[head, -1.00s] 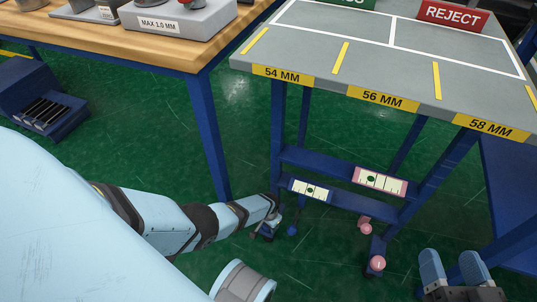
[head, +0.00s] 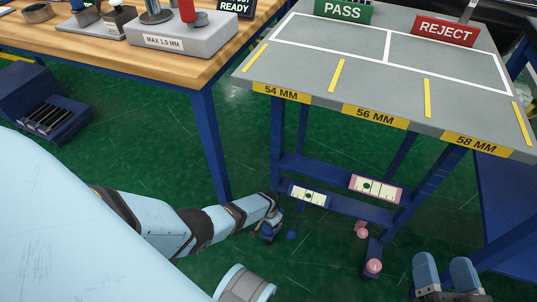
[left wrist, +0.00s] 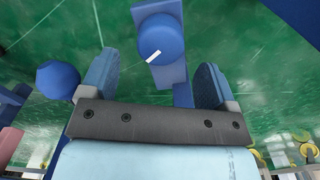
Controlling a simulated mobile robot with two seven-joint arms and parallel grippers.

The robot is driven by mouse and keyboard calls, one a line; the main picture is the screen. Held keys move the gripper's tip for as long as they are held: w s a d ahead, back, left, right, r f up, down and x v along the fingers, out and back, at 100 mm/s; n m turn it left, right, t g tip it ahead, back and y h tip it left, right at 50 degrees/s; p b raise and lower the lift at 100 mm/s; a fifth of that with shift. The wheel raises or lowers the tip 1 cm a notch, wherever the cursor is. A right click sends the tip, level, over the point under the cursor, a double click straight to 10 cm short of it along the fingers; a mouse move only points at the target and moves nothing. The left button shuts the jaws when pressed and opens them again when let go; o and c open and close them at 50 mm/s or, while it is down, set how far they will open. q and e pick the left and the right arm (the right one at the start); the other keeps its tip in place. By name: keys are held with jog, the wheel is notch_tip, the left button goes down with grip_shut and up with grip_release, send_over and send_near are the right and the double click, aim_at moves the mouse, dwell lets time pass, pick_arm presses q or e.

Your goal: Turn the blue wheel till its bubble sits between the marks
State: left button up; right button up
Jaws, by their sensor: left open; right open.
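A blue-framed bubble level (head: 308,194) sits on the lower rail of the grey-topped table. Its green bubble looks near the middle, but the marks are too small to judge. My left gripper (head: 268,232) is low by the table's left leg. In the left wrist view, its open fingers (left wrist: 155,72) stand either side of a blue wheel (left wrist: 160,35) with a white stripe; contact cannot be told. Another blue knob (left wrist: 58,80) is outside the left finger; a small blue knob (head: 291,235) shows beside the gripper. My right gripper (head: 446,270) is open and empty at lower right.
A pink-framed level (head: 375,188) has its bubble left of centre. Pink wheels (head: 361,230) (head: 373,266) are at the table's right foot. The grey table (head: 350,85) carries PASS and REJECT signs. A wooden bench (head: 110,50) stands left; green floor lies between.

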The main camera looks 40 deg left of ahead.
pick_arm(q)
notch_tip(320, 180, up, 9)
jog(key=p, duration=0.5)
pick_arm(e)
jog(key=shift+d+r+m+t+h, duration=0.2)
jog(key=shift+d+r+h, duration=0.2)
jog(key=shift+r, duration=0.4)
jog(key=shift+d+r+m+t+h, duration=0.1)
jog(key=shift+d+r+t+h, duration=0.15)
jog(key=shift+d+r, duration=0.4)
jog(key=shift+a+r, duration=0.1)
jog(key=shift+a, duration=0.05)
pick_arm(q)
jog(key=shift+s+f, duration=0.1)
jog(key=shift+s, duration=0.05)
